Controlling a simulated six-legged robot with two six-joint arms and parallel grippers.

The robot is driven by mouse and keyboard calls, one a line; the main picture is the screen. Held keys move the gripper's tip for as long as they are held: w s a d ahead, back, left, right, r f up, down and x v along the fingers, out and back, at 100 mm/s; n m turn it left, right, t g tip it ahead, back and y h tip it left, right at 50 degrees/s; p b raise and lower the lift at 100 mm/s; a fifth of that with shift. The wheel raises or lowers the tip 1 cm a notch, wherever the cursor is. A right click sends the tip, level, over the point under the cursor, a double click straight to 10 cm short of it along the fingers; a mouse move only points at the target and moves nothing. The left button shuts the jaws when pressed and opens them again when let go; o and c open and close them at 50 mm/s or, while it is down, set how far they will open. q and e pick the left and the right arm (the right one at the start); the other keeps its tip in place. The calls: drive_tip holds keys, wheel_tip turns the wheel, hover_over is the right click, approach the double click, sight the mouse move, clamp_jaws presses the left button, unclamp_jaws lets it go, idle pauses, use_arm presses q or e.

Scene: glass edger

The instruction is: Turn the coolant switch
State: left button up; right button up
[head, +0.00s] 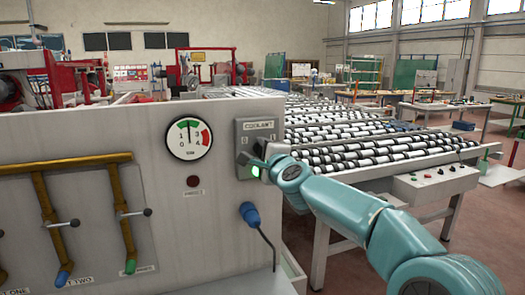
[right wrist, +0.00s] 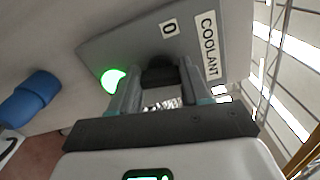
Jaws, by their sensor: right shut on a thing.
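The coolant switch box (head: 256,130) is a grey plate labelled COOLANT on the right end of the machine's pale front panel. In the right wrist view the plate (right wrist: 120,50) also carries a 0 mark, and the dark switch knob (right wrist: 158,76) sits between the fingers. My right gripper (head: 262,164) is at the box, shut on the knob; the wrist view shows its two fingers (right wrist: 158,92) on either side of it. A green lamp (right wrist: 113,80) on the plate is lit. The gripper hides part of the knob, so its exact angle is unclear. My left gripper is out of view.
A round gauge (head: 189,139) and a dark red button (head: 193,181) are left of the box. A blue-handled part (head: 250,214) sticks out below it. Brass pipes with levers (head: 124,213) are at the left. A roller conveyor (head: 370,150) stands behind my right arm.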

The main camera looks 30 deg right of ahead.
drive_tip(key=shift+d+n+p, duration=0.1)
drive_tip(key=shift+n+p, duration=1)
drive_tip(key=shift+n, duration=3.9)
drive_tip(key=o, duration=1.1)
drive_tip(key=shift+f, duration=0.15)
drive_tip(key=shift+c, duration=0.2)
drive_tip(key=b+v, duration=0.2)
drive_tip(key=v, duration=1.4)
